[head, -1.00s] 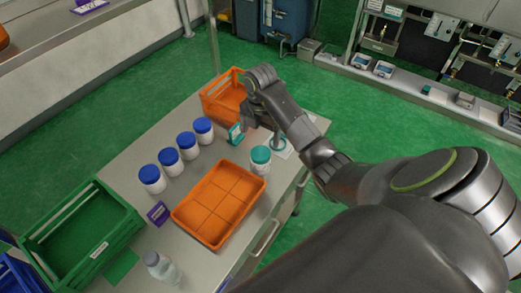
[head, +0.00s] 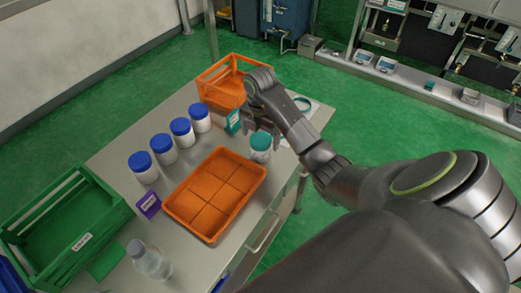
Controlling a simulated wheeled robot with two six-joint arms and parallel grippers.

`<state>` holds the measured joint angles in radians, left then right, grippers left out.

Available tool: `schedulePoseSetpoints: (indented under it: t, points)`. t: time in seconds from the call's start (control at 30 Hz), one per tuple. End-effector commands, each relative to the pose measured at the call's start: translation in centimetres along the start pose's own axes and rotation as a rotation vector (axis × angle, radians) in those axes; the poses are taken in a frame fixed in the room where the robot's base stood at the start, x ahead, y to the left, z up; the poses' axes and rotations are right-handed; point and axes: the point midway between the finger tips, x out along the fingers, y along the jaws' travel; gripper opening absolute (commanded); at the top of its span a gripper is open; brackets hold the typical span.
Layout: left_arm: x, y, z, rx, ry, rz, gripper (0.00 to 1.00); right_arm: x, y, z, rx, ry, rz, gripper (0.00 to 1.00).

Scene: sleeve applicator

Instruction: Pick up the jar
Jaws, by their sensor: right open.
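A white jar with a teal lid (head: 261,146) stands upright on the table, beside the right corner of the orange divided tray (head: 206,233). Several white jars with blue lids, one of them the nearest jar (head: 143,167), stand in a row left of the tray. My right gripper (head: 259,127) is open above the far end of the table, just beyond the teal-lidded jar in the picture. I see nothing held in it. Its fingers are small and partly hidden by its own body. My left gripper is out of view.
An orange crate (head: 219,88) stands behind the gripper, with a teal-and-white box (head: 233,122) beside it. A green crate (head: 62,232), a purple sign (head: 148,205) and a clear bottle (head: 148,261) are at the left and front.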

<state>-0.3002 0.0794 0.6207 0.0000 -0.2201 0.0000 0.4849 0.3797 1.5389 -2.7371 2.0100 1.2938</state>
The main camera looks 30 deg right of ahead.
Motion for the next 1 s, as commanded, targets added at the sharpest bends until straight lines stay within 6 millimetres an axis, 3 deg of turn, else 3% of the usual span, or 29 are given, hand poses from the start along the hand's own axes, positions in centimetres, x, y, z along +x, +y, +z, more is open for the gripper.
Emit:
schedulePoseSetpoints:
  t: [0.17,0.33,0.57,1.0]
  points:
    - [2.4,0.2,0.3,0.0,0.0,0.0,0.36,2.5,0.0,0.0,0.0,0.0,0.0,0.89]
    - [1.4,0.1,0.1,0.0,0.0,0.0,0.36,4.4,0.0,-0.1,0.001,0.002,-0.002,0.89]
    - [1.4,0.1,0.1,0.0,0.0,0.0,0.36,4.7,0.0,0.0,0.0,0.0,0.0,0.89]
    - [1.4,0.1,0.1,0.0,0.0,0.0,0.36,4.6,0.0,0.0,0.0,0.0,0.0,0.34]
